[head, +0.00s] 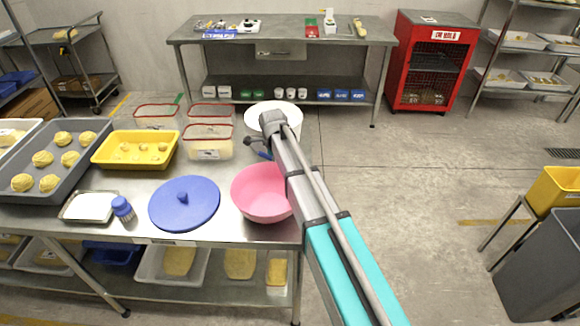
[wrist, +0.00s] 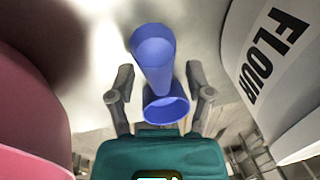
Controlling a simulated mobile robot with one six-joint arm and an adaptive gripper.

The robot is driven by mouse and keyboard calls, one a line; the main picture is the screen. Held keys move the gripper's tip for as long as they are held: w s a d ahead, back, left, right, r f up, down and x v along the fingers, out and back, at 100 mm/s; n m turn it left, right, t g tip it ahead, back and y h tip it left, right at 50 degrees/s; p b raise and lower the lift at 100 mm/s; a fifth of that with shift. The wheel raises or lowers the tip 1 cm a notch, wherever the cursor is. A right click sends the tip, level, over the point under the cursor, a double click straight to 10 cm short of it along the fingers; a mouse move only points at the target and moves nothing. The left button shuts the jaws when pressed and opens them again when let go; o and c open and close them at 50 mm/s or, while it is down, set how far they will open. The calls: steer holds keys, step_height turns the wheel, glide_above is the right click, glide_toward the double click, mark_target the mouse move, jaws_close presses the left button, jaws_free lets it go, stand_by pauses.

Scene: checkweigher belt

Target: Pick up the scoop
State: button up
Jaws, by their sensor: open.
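The blue scoop (wrist: 153,52) lies on the steel table between a pink bowl and a white flour tub. In the wrist view its cup-like end and a second round blue end show between my fingers. My gripper (wrist: 159,74) is open, with one finger on each side of the scoop and visible gaps to it. In the head view only a small blue part of the scoop (head: 264,155) shows; my arm hides much of the rest. Whether the fingers touch it lower down cannot be told.
The pink bowl (head: 260,194) stands close in front, and the white flour tub (head: 259,112) close behind. Clear red-rimmed containers (head: 207,153), a yellow tray (head: 108,157) and a blue lid (head: 184,218) are to the left.

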jaws_close()
stand_by(0.4)
steer(key=shift+r, duration=0.15)
step_height(320, 180, up, 3)
steer(key=p, duration=0.2)
steer(key=shift+f+p, duration=0.2)
steer(key=shift+p, duration=0.2)
steer(key=shift+s+d+r+p, duration=1.2)
steer(key=shift+s+r+p, duration=0.5)
steer(key=shift+s, duration=0.3)
steer(key=shift+s+d+r+p, duration=1.25)
steer(key=shift+s+r+p, duration=0.45)
steer(key=shift+s, duration=0.3)
steer(key=shift+s+d+r+p, duration=1.2)
steer(key=shift+s+r+p, duration=0.5)
steer(key=shift+s, duration=0.3)
